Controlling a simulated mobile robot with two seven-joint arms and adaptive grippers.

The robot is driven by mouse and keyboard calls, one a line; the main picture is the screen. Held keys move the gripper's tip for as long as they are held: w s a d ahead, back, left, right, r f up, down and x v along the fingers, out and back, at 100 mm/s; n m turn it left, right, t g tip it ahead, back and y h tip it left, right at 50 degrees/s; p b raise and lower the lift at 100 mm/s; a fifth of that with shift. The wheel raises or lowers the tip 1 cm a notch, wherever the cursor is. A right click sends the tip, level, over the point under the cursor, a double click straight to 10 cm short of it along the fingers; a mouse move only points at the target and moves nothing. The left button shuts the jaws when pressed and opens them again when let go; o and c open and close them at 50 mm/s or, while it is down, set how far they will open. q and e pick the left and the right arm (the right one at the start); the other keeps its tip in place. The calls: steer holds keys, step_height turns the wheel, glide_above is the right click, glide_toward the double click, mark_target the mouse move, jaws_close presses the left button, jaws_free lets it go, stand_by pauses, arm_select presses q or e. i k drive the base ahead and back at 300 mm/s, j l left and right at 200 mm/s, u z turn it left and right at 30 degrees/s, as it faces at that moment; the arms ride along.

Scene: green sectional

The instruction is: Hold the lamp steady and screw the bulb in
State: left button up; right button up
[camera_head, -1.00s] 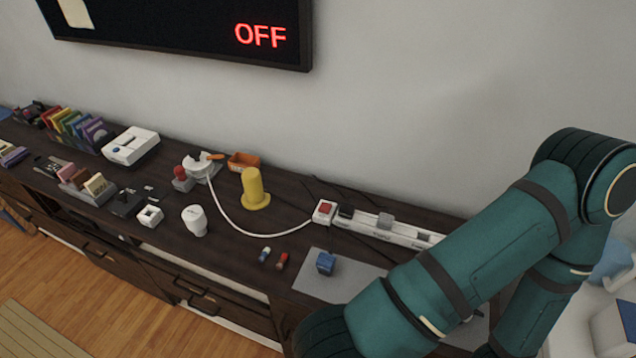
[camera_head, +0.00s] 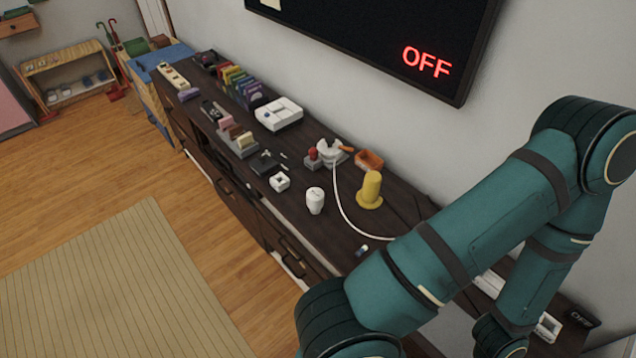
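A white bulb-shaped piece (camera_head: 315,200) stands on the dark cabinet near its front edge; it looks like the bulb. Behind it is a white fixture (camera_head: 330,152) on a grey base, with a white cord running from it toward the right; it may be the lamp, but I cannot be sure. The bulb piece and the fixture stand apart. My teal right arm crosses the right side of the view, but its gripper is out of sight. My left arm and gripper do not show.
A yellow peg on a round base (camera_head: 370,190) and an orange tray (camera_head: 369,160) stand close to the fixture. A white box (camera_head: 279,114) and several coloured upright cases (camera_head: 240,88) are farther along the cabinet top (camera_head: 375,224). The wooden floor (camera_head: 165,165) is open at left.

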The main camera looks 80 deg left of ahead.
mark_target(368, 197)
steer(key=k+u, duration=0.2)
steer(key=u, duration=2)
